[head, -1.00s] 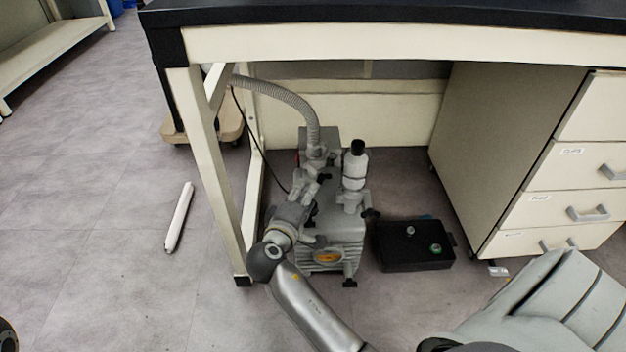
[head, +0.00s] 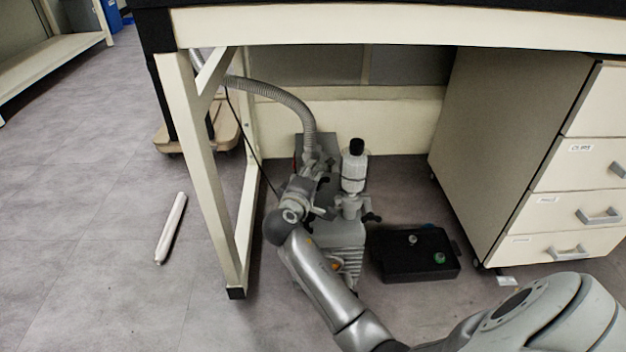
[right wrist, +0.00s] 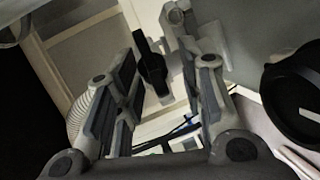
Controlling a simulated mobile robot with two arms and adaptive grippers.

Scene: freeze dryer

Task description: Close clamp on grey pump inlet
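The grey pump (head: 348,232) stands on the floor under the bench. A ribbed grey hose (head: 285,93) comes down to its inlet (head: 310,157); the hose also shows at the left of the right wrist view (right wrist: 80,112). My right gripper (head: 310,182) is beside the inlet and hides part of it. In the right wrist view the gripper (right wrist: 168,65) is open. A black, upright piece that looks like the clamp's handle (right wrist: 151,66) shows between its fingers, apparently beyond the tips. I cannot tell whether they touch, or whether the clamp is closed. My left gripper is out of view.
A bottle-shaped filter with a black cap (head: 354,168) stands on the pump. A black box (head: 405,270) lies right of it, before the drawer cabinet (head: 490,150). The bench leg (head: 203,180) is close on the left. A white tube (head: 172,228) lies on open floor.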

